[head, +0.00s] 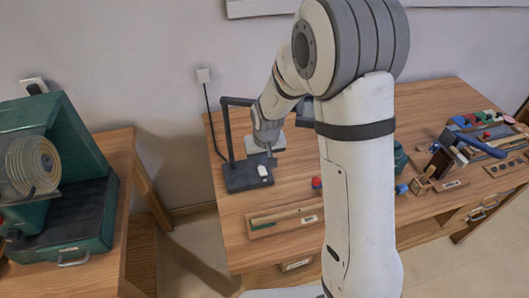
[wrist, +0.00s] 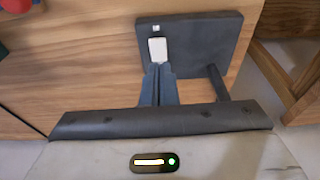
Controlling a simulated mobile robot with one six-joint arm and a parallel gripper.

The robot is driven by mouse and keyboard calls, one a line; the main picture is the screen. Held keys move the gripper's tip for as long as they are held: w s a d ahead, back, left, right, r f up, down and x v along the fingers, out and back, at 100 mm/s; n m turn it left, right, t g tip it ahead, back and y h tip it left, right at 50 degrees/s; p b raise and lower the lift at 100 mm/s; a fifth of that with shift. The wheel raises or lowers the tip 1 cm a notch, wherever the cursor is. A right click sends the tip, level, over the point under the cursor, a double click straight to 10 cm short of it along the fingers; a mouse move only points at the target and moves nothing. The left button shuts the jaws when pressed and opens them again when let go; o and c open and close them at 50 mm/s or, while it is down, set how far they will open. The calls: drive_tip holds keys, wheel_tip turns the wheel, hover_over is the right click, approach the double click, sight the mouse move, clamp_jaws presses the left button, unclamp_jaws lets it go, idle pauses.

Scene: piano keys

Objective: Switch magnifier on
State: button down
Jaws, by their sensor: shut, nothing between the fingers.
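The magnifier stands on the left part of the wooden bench, with a dark flat base (head: 248,178) and a dark post and arm (head: 226,135). Its base (wrist: 208,38) also shows in the wrist view. On the base is a white block (head: 262,170), seen in the wrist view (wrist: 157,49) with a smaller pale piece beyond it. My gripper (head: 270,153) is shut and empty above the base. In the wrist view its fingertips (wrist: 157,68) overlap the near end of the white block; I cannot tell whether they touch. My wrist partly hides the magnifier's head.
A wall socket (head: 203,75) with a black cable is behind the magnifier. A wooden tray (head: 285,219) lies in front. Tools and coloured pieces fill the bench's right side. A green machine (head: 62,215) stands on a separate table at left, across a gap.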

sight(262, 171)
drive_tip(key=shift+p+x, duration=0.35)
drive_tip(key=shift+x, duration=2.35)
